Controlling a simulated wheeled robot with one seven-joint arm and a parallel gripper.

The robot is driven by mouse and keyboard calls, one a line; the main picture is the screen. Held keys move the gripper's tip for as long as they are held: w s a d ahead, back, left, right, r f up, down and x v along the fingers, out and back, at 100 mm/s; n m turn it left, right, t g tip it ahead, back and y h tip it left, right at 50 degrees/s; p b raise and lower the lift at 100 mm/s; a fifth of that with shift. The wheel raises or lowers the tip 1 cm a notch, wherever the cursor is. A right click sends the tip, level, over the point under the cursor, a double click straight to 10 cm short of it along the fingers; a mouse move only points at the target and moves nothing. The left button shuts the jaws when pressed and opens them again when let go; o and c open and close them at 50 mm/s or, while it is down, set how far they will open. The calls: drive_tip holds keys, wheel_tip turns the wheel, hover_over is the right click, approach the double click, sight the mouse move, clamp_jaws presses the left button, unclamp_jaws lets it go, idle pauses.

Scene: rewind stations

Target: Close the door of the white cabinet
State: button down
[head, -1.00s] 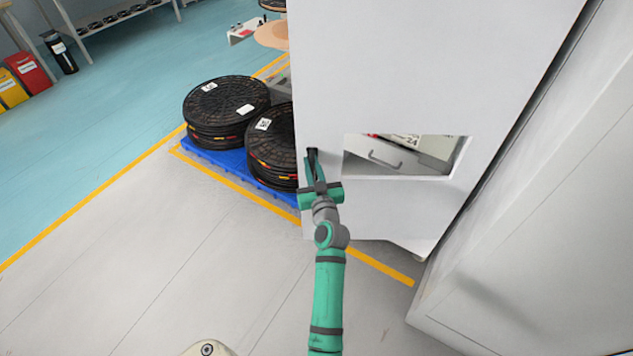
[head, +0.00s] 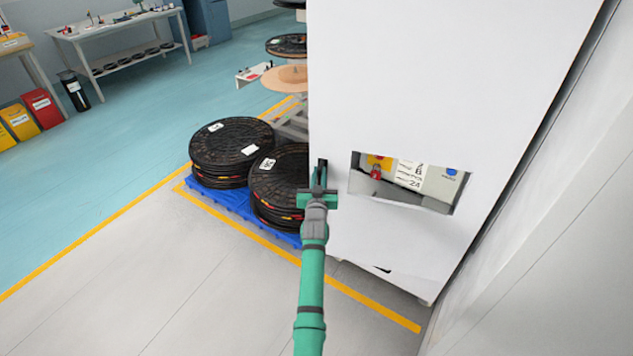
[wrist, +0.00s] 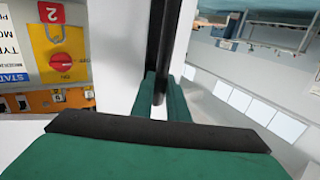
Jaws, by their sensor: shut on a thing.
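The white cabinet door (head: 425,90) is a large pale panel with a rectangular window opening low in it. It fills the right of the head view. A dark upright handle (wrist: 163,40) is near its left edge. My gripper (head: 319,178) is at that edge, low on the door, with its fingers shut on the handle. In the wrist view my gripper's green fingers (wrist: 160,92) close around the lower part of the dark bar. Through the window a panel with a red knob (head: 376,172) and labels shows. How far the door stands from its frame is unclear.
Stacked black reels (head: 232,145) lie on a blue pallet (head: 222,197) just left of the door. A white wall-like surface (head: 560,240) is close on the right. Grey floor (head: 140,280) is clear at the front left. A workbench (head: 125,30) stands far back.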

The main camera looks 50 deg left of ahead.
drive_tip(key=shift+w+a+f, duration=0.1)
drive_tip(key=shift+w+a, duration=0.15)
drive_tip(key=shift+w, duration=0.15)
drive_tip(key=c, duration=2)
unclamp_jaws()
drive_tip(key=v, duration=1)
drive_tip(key=shift+s+d, duration=0.3)
